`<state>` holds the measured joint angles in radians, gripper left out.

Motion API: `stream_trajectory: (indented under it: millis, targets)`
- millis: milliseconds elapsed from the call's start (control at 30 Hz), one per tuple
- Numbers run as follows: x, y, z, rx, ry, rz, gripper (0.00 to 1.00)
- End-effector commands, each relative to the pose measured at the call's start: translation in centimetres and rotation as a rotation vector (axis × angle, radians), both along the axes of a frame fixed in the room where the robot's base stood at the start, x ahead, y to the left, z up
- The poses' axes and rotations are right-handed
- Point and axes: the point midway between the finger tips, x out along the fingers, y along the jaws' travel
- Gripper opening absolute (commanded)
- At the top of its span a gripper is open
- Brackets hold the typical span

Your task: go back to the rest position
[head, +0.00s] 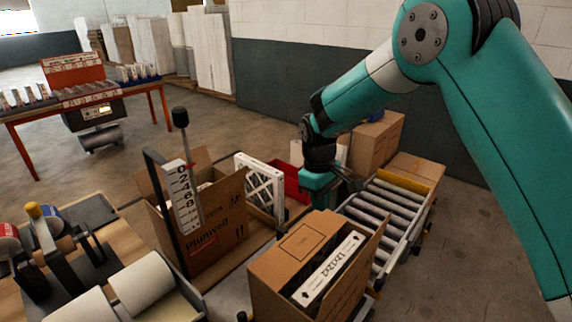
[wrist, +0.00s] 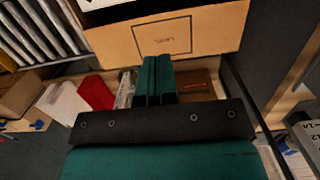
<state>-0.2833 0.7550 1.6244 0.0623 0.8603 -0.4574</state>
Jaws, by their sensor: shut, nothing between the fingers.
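My gripper (head: 320,194) hangs above the bench, between the open box with the white filter and the roller conveyor. In the wrist view its two teal fingers (wrist: 155,78) are pressed together with nothing between them. A brown carton (head: 290,262) with a white filter (head: 328,268) standing in it is just in front of my gripper. This carton (wrist: 210,22) fills the top of the wrist view, with a printed label frame on its side. My gripper appears apart from the carton, though the exact gap cannot be told.
A roller conveyor (head: 386,213) lies right of my gripper, with closed cartons (head: 377,143) behind it. A large open box (head: 219,219), a white pleated filter (head: 262,188) and a red bin (head: 291,181) stand to the left. A measuring post (head: 184,199) rises beside the open box.

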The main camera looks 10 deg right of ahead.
Motion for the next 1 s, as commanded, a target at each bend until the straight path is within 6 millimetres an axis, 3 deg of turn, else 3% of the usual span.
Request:
stream_trajectory:
  millis: [133, 233, 400, 500, 600, 733, 833, 1000]
  targets:
    - [-1.8, 0.3, 3.0, 0.037, -0.02, -0.007, 0.0]
    - [-4.9, 0.8, 6.7, 0.091, -0.041, -0.019, 0.0]
    - [-13.0, 1.4, 12.4, 0.209, -0.068, -0.044, 0.0]
    - [-18.2, 1.6, 14.6, 0.278, -0.078, -0.059, 0.0]
    - [-23.0, 1.8, 15.8, 0.337, -0.079, -0.072, 0.0]
    - [-27.6, 1.9, 16.3, 0.394, -0.077, -0.085, 0.0]
    - [-29.6, 2.0, 16.4, 0.418, -0.073, -0.091, 0.0]
    - [-30.4, 2.0, 16.3, 0.428, -0.071, -0.094, 0.0]
